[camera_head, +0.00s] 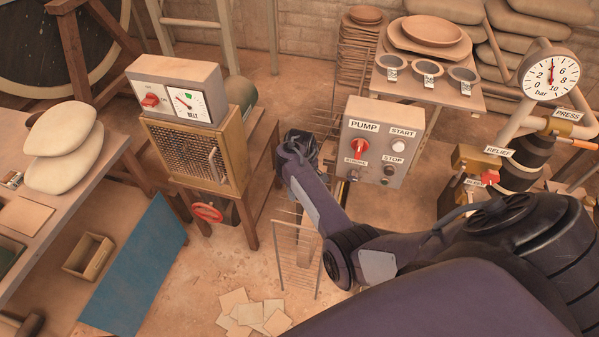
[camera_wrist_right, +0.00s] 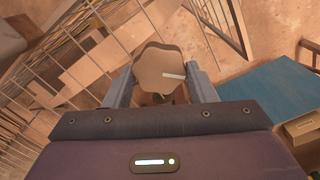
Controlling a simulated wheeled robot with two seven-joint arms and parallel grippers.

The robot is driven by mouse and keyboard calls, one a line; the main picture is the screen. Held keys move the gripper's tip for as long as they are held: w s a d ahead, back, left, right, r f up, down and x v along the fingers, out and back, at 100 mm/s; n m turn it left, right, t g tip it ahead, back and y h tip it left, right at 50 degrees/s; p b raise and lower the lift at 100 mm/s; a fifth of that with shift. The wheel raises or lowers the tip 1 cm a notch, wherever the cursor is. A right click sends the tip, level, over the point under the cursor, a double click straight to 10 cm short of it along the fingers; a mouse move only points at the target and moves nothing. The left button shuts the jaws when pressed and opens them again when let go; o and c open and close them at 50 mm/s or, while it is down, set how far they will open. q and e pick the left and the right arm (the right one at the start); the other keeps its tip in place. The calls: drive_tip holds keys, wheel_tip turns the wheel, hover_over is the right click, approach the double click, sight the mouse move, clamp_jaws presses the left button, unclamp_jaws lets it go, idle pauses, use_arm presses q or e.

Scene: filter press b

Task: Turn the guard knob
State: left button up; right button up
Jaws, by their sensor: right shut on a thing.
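In the right wrist view, a tan, rounded knob (camera_wrist_right: 160,68) with a white pointer bar sits between the two fingers of my right gripper (camera_wrist_right: 162,88). The fingers are shut on its sides. I take it as the guard knob; what it is mounted on is mostly hidden. In the head view my right gripper (camera_head: 300,146) is a dark shape just left of the pump box (camera_head: 378,142), and the knob cannot be made out there. My left gripper is not in view.
A mesh belt guard (camera_head: 197,152) with a handle and a red handwheel (camera_head: 207,212) stands left of my right gripper. A wire rack (camera_head: 296,258) stands below it. Loose sheets (camera_head: 250,312) lie on the floor. A gauge (camera_head: 550,74) and relief valve (camera_head: 482,160) are at the right.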

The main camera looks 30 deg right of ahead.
drive_tip(key=m+p, duration=0.1)
drive_tip(key=m, duration=0.1)
drive_tip(key=shift+r+m+p, duration=0.15)
drive_tip(key=shift+m+p, duration=0.2)
drive_tip(key=shift+m, duration=0.05)
drive_tip(key=m+p, duration=0.1)
drive_tip(key=m, duration=0.2)
drive_tip(key=shift+m, duration=0.3)
drive_tip(key=m+p, duration=0.1)
drive_tip(key=m, duration=0.1)
drive_tip(key=shift+m, duration=0.3)
drive_tip(key=m, duration=0.3)
drive_tip(key=shift+d+m+p, duration=0.1)
drive_tip(key=shift+m+p, duration=0.2)
drive_tip(key=m, duration=0.3)
drive_tip(key=shift+f+m, duration=0.2)
drive_tip(key=shift+m, duration=0.2)
drive_tip(key=m, duration=0.2)
drive_tip(key=shift+s+m, duration=0.1)
drive_tip(key=shift+m, duration=0.2)
drive_tip(key=m+b, duration=0.1)
drive_tip(key=m, duration=0.2)
drive_tip(key=shift+m, duration=0.3)
drive_tip(key=shift+m+b, duration=0.6)
drive_tip(key=shift+m, duration=1.3)
